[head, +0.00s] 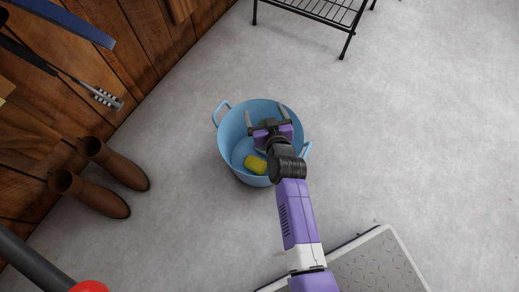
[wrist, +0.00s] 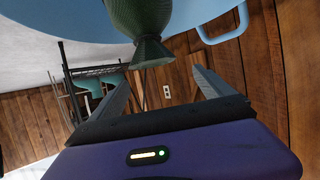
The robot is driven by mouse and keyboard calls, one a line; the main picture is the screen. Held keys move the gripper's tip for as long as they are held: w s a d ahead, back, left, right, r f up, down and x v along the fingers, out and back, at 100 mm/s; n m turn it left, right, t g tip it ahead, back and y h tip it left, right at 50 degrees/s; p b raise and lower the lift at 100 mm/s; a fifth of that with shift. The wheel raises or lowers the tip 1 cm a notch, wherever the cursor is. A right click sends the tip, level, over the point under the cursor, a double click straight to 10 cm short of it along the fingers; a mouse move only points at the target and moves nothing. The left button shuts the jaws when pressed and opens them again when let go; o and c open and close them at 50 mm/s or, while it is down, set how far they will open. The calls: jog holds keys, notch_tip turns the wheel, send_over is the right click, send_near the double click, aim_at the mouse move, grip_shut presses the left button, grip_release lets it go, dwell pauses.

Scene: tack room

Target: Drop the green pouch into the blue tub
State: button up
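The blue tub (head: 229,146) stands on the floor in the middle of the head view. Part of its wall and a handle (wrist: 224,28) show along the top of the wrist view. My gripper (head: 267,114) is over the tub's opening, its fingers spread apart. In the wrist view my gripper (wrist: 161,76) is open, with nothing clamped between the fingers. The green pouch (wrist: 140,18) shows at the top of the wrist view, its flared neck toward the fingers, against the blue of the tub. I cannot tell whether it rests on the tub's bottom. It is hidden in the head view.
A yellow block (head: 256,164) lies inside the tub. Brown boots (head: 105,180) stand at the left by the wooden wall. A black wire rack (head: 318,12) stands at the top. A metal-plated platform (head: 372,268) lies at bottom right. The floor to the right is clear.

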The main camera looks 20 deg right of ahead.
dwell(0.3)
jog(key=shift+s+a+r+p, duration=0.25)
jog(key=shift+s+r+p, duration=0.15)
jog(key=shift+s, duration=0.1)
jog(key=p+v, duration=0.2)
jog(key=v, duration=0.2)
jog(key=shift+s+r, duration=0.1)
jog(key=shift+s, duration=0.3)
jog(key=shift+p+v, duration=0.4)
jog(key=shift+v, duration=0.45)
